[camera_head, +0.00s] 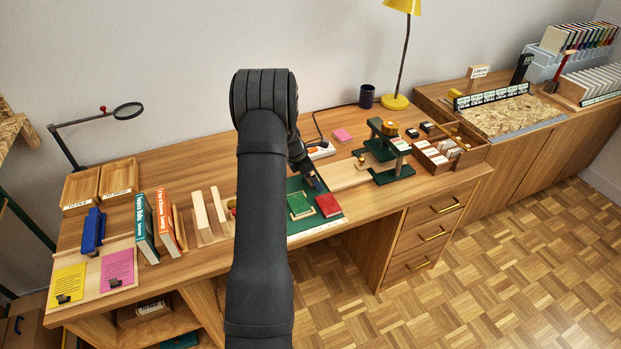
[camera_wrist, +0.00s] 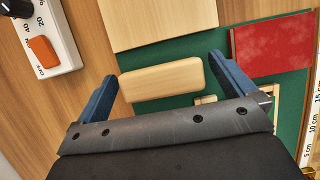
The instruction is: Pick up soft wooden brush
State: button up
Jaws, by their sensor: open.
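A pale wooden block with rounded ends (camera_wrist: 161,80), which looks like the back of the wooden brush, lies on the green mat (camera_wrist: 205,45) in the wrist view. No bristles show. My gripper (camera_wrist: 163,70) is open, with one blue finger to the left of the block and one to the right. In the head view my gripper (camera_head: 313,183) is low over the back of the green mat (camera_head: 296,185). I cannot make out the brush there; my arm and gripper likely hide it.
A red book (camera_wrist: 272,46) lies right of the right finger. A pale board (camera_wrist: 158,20) lies beyond the block.

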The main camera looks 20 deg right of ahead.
jog(key=shift+c, duration=0.4)
jog(key=c, duration=0.9)
jog(key=shift+o, duration=0.2)
jog(key=shift+r, duration=0.1)
jog(key=shift+r, duration=0.2)
notch_tip(320, 180, up, 4)
jog(key=shift+f, duration=0.15)
jog(key=s+d+r, duration=0.6)
jog(key=s, duration=0.4)
jog(key=shift+r, duration=0.4)
